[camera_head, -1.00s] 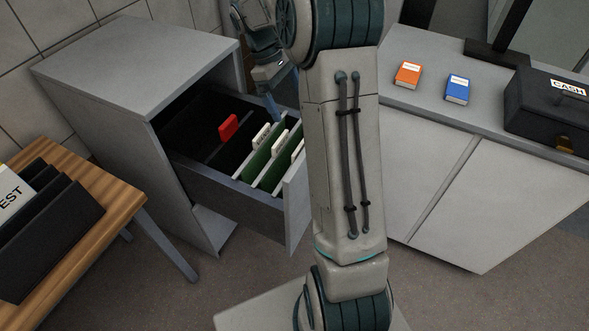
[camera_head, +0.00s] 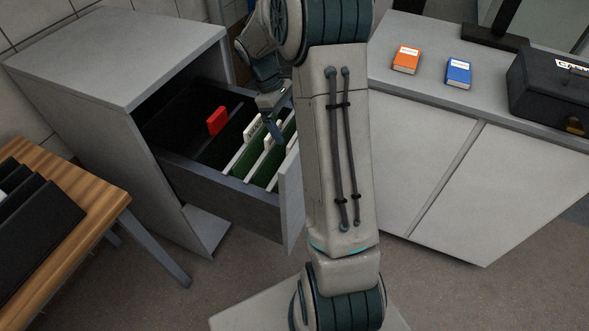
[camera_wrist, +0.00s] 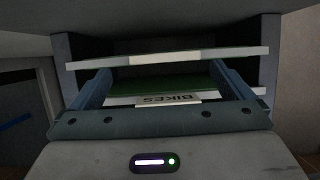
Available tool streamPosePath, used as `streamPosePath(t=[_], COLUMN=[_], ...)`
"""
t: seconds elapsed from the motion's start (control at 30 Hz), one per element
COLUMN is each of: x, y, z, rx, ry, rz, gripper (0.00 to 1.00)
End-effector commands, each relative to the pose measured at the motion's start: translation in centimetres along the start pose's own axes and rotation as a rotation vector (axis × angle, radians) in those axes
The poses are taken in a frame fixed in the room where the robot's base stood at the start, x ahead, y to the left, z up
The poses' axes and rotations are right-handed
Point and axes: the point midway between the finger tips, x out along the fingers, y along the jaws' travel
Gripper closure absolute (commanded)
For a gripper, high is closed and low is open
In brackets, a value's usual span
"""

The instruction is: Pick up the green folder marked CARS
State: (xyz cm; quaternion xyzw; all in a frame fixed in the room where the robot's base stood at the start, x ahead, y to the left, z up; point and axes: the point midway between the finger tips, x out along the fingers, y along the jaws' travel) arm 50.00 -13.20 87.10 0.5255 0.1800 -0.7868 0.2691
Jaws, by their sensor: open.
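Several green folders with white tabs hang in the open drawer; one green folder (camera_head: 246,158) shows at their left in the head view. No tab reading CARS is legible, so I cannot tell which folder it is. My gripper (camera_head: 276,138) is low over the folders, pointing down into the drawer. In the wrist view my gripper (camera_wrist: 160,72) is open. A folder tab reading BIKES (camera_wrist: 155,100), upside down, shows between its fingers. A second green folder (camera_wrist: 165,59) lies across beyond the fingertips, its tab too washed out to read.
The drawer (camera_head: 225,188) stands out from a grey cabinet (camera_head: 110,60); its walls are close around my gripper. A red tab (camera_head: 217,121) is farther back in it. A wooden table (camera_head: 90,200) is at left. A counter holds orange (camera_head: 406,59) and blue (camera_head: 458,72) books and a cash box (camera_head: 550,90).

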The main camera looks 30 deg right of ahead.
Motion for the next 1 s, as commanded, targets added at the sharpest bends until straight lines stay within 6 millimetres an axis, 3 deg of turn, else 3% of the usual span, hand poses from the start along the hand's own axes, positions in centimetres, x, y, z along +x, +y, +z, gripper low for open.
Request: streamPosePath(t=[0.17,0.5,0.77,0.9,1.0], x=[1.2,5.5,5.7,5.7,5.7], y=[-0.2,-0.6,-0.6,-0.6,-0.6], z=[0.0,0.1,0.1,0.1,0.1], rx=[-0.003,-0.004,-0.003,-0.003,-0.003], ry=[-0.002,-0.001,0.0,0.0,0.0], rz=[0.0,0.001,0.001,0.002,0.002], gripper=[0.0,0.0,0.0,0.39,0.62])
